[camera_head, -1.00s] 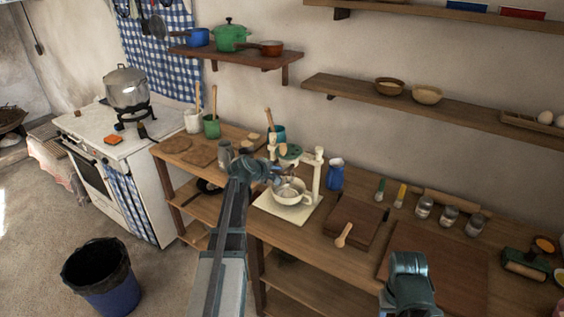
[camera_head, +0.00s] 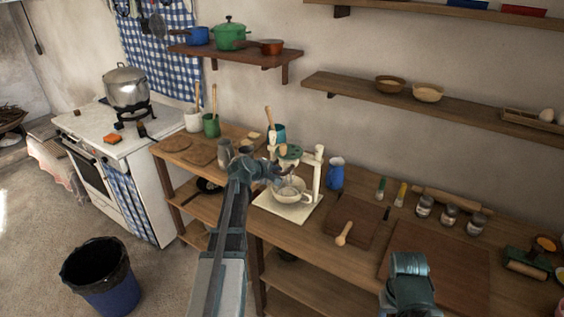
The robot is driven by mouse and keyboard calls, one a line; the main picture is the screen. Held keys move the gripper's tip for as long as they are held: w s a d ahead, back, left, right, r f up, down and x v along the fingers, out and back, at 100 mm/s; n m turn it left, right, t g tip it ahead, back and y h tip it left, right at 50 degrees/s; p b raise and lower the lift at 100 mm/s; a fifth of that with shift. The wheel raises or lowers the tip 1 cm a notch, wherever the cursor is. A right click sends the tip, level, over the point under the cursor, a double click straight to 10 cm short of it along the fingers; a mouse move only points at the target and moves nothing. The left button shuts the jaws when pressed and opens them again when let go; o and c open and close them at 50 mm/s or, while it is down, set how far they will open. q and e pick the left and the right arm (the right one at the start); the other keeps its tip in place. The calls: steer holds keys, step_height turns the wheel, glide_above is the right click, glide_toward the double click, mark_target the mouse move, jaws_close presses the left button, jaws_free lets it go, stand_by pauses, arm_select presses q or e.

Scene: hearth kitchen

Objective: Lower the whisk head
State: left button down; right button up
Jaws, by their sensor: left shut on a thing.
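The cream mixer stand (camera_head: 318,172) stands on its pale base (camera_head: 308,213) on the wooden counter. Its green-topped whisk head (camera_head: 290,153) reaches left from the post, above a cream bowl (camera_head: 291,194) with a handle. Thin whisk wires show between the head and the bowl; how deep they reach is too small to tell. My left gripper (camera_head: 276,172) is at the left side of the whisk head, shut on a part of it; its fingertips are small and partly hidden. My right gripper (camera_head: 409,298) is at the bottom right, away from the mixer, with its fingers not clear.
A blue jug (camera_head: 335,173) stands just right of the mixer. A metal mug (camera_head: 225,151) and a teal pot (camera_head: 277,135) with wooden utensils are to its left and behind. A dark board (camera_head: 352,215) with a wooden spoon (camera_head: 344,233) lies to the right.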

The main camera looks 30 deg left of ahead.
arm_select(q)
step_height(320, 180, down, 7)
steer(key=b, duration=0.6)
steer(key=shift+b, duration=0.35)
steer(key=c, duration=0.7)
jaws_free()
steer(key=shift+r, duration=0.1)
steer(key=shift+s+r, duration=0.1)
steer(key=shift+s, duration=0.05)
steer(key=p+v, duration=0.4)
steer(key=v, duration=0.2)
steer(key=shift+s+r, duration=0.3)
